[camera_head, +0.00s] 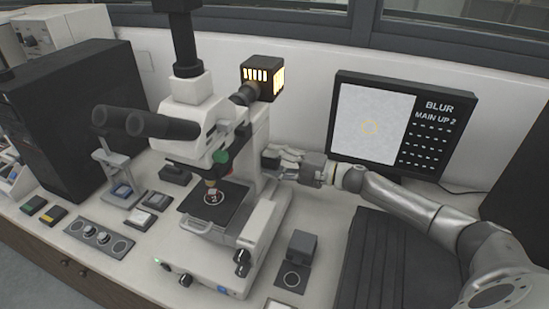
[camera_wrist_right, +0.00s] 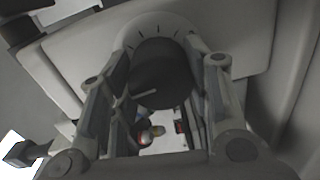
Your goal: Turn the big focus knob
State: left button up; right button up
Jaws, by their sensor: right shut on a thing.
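The microscope (camera_head: 205,125) stands on the white bench, left of my right arm. My right gripper (camera_head: 272,163) reaches in from the right to the side of the microscope's column. In the right wrist view, the big focus knob (camera_wrist_right: 160,75) is a dark round knob with a pale pointer line, in front of a light dial with tick marks. The right gripper's fingers lie on both sides of the knob and are shut on it. In the head view the gripper largely hides the knob. My left gripper is not in view.
A screen (camera_head: 390,125) behind my right arm reads "BLUR" and "MAIN UP 2" beside a faint blurred ring. Black knobs (camera_head: 242,258) sit low on the microscope's base. A small grey block (camera_head: 302,246) and a dark ribbed panel (camera_head: 385,265) lie to the right.

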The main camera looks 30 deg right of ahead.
jog(key=m+p, duration=0.2)
jog(key=m, duration=0.3)
jog(key=shift+r+m, duration=0.15)
jog(key=shift+m, duration=0.15)
jog(key=shift+d+m+p, duration=0.1)
jog(key=shift+m+p, duration=0.65)
jog(key=shift+m, duration=1.25)
jog(key=o, duration=1)
jog(key=v, duration=1.2)
jog(key=shift+w, duration=0.1)
